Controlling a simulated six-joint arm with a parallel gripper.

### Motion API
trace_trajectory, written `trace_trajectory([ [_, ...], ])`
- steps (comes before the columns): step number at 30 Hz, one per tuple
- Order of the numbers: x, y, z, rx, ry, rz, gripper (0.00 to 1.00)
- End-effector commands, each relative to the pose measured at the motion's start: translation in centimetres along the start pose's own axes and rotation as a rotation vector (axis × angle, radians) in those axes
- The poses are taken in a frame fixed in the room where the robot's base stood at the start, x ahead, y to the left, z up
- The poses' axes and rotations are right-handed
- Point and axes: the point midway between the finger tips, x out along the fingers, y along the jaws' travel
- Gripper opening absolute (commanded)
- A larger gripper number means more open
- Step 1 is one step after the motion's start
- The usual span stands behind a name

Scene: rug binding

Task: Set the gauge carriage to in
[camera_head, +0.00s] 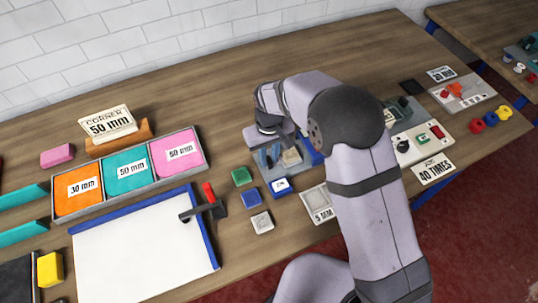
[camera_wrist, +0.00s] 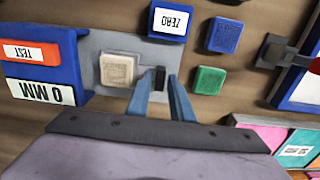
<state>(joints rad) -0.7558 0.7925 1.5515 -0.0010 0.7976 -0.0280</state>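The gauge stands on a grey plate (camera_wrist: 118,42), also partly visible in the head view (camera_head: 268,172). Its blue housing (camera_wrist: 68,45) carries an orange TEST label (camera_wrist: 30,52) and a display (camera_wrist: 42,91) reading 0 MM. A cream block (camera_wrist: 117,69) sits on the plate beside the housing. A small black upright piece (camera_wrist: 160,78), perhaps the carriage's grip, stands apart from the cream block. My gripper (camera_wrist: 160,84) is open, its two blue-grey fingers on either side of the black piece with narrow gaps visible. In the head view my gripper (camera_head: 269,155) is low over the plate.
A blue block marked ZERO (camera_wrist: 170,21), a blue block (camera_wrist: 224,35) and a green block (camera_wrist: 209,80) lie near the plate. A white board (camera_head: 140,250) with a red-handled lever (camera_head: 209,195) and a tray of labelled orange, teal and pink blocks (camera_head: 199,129) stand to the left.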

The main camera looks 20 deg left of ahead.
Motion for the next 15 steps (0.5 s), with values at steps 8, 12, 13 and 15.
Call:
trace_trajectory([
  [8,0.0,0.2,0.0,0.001,0.000,0.000,0.00],
  [12,0.0,2.1,-0.1,0.005,0.002,0.000,0.00],
  [13,0.0,2.8,-0.1,0.005,0.002,0.000,0.00],
  [15,0.0,4.6,-0.1,0.006,0.002,0.000,0.00],
])
